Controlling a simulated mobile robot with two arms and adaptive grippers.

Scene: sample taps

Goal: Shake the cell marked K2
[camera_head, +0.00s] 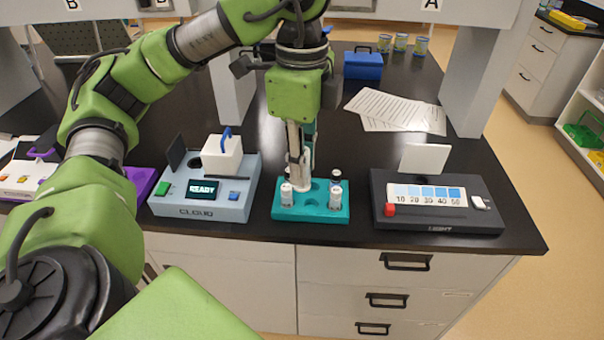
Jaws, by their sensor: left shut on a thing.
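A teal rack (312,214) stands near the front edge of the black bench. Small capped cells with white labels stand in it: one at the front left (286,194), one at the front right (335,198) and one behind that (336,176). Their marks are too small to read, so I cannot tell which is K2. My left gripper (299,178) points straight down over the back left of the rack. It is shut on a cell there, mostly hidden by the fingers. I cannot tell whether that cell is still seated in the rack. My right gripper is not in view.
A pale blue device marked CLOUD (215,205) with a READY screen stands left of the rack. A dark device (440,222) with a numbered blue scale stands right. Behind are papers (395,110) and a blue box (363,66). White posts flank the bench.

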